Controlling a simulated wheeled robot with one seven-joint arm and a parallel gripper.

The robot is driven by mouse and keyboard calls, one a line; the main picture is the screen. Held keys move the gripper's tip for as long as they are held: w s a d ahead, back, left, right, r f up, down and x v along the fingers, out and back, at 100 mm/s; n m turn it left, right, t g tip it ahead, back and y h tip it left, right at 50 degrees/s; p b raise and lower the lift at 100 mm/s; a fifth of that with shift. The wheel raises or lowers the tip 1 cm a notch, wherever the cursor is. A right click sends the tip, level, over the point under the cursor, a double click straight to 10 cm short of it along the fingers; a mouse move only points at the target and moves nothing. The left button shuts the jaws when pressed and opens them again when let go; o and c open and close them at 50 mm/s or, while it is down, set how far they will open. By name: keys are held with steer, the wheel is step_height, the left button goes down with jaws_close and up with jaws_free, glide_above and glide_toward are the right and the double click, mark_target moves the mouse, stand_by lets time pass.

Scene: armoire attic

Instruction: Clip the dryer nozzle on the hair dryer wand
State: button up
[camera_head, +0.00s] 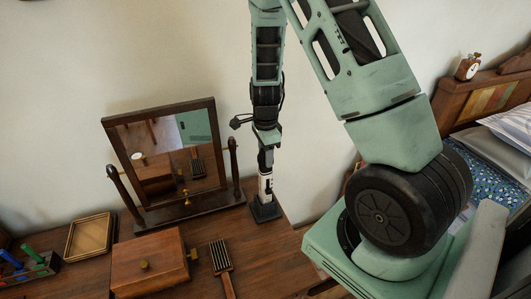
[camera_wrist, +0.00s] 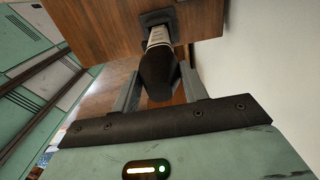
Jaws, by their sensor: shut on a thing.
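The hair dryer wand (camera_head: 265,187) stands upright, pale with dark bands, in a dark square base (camera_head: 264,211) at the right end of the dresser. My gripper (camera_head: 266,158) points down directly above the wand. In the wrist view my gripper (camera_wrist: 159,71) is shut on a dark tapered piece, which looks like the dryer nozzle (camera_wrist: 157,74). Beyond it, in line, show the pale wand (camera_wrist: 157,37) and its base (camera_wrist: 157,17). The nozzle and wand overlap in view, so I cannot tell whether they touch or are clipped.
A tilting mirror (camera_head: 170,155) stands left of the wand. A wooden box (camera_head: 148,262), a hairbrush (camera_head: 222,262), a shallow tray (camera_head: 90,237) and a holder with coloured items (camera_head: 30,265) are on the dresser (camera_head: 262,255). A bed (camera_head: 490,155) is at right.

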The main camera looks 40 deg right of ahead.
steer(key=o, duration=1.6)
steer(key=shift+r, duration=0.1)
steer(key=shift+r+p, duration=2.8)
steer(key=shift+r, duration=0.1)
jaws_close()
